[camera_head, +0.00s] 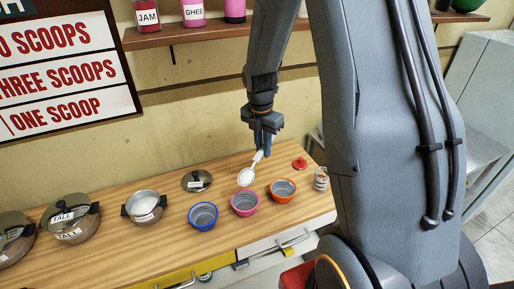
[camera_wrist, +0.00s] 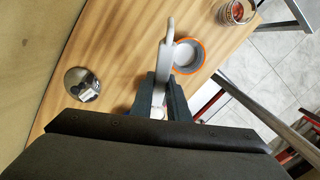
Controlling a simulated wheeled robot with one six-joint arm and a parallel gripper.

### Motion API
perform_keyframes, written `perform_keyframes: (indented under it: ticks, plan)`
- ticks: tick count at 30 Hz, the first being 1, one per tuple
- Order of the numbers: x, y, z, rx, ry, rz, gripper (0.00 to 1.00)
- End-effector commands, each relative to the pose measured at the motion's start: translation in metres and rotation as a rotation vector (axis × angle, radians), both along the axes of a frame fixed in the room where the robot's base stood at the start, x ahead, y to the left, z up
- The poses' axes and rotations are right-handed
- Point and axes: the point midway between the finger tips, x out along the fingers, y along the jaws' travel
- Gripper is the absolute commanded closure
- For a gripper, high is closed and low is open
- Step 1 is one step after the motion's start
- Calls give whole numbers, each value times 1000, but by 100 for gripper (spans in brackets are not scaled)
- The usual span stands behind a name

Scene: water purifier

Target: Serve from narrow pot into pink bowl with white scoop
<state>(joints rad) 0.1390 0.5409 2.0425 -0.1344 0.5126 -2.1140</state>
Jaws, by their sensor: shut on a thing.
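My gripper (camera_head: 264,146) is shut on the handle of the white scoop (camera_head: 245,177), whose cup hangs in the air down and left of the fingers. In the wrist view the scoop's white handle (camera_wrist: 166,45) runs between the fingers (camera_wrist: 160,85). The pink bowl (camera_head: 245,210) stands on the table just below the scoop's cup in the head view, and looks empty. An uncovered steel pot (camera_head: 144,217) stands to the left, pale inside; I cannot tell whether it is the narrow pot. I cannot make out what the scoop holds.
A blue bowl (camera_head: 202,223) and an orange bowl (camera_head: 283,197) flank the pink one. Two lidded pots, one labelled TALL (camera_head: 69,235), stand far left.

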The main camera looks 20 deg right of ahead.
Motion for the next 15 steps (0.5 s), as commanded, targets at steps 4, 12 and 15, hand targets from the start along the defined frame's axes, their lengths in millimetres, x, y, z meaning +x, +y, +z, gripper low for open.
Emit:
perform_keyframes:
  ticks: [4,12,15]
  plan:
    - [-2,8,-11,-56,-34,7,100]
    - [-5,14,-17,-116,-69,6,100]
    - [-7,17,-17,-136,-78,8,100]
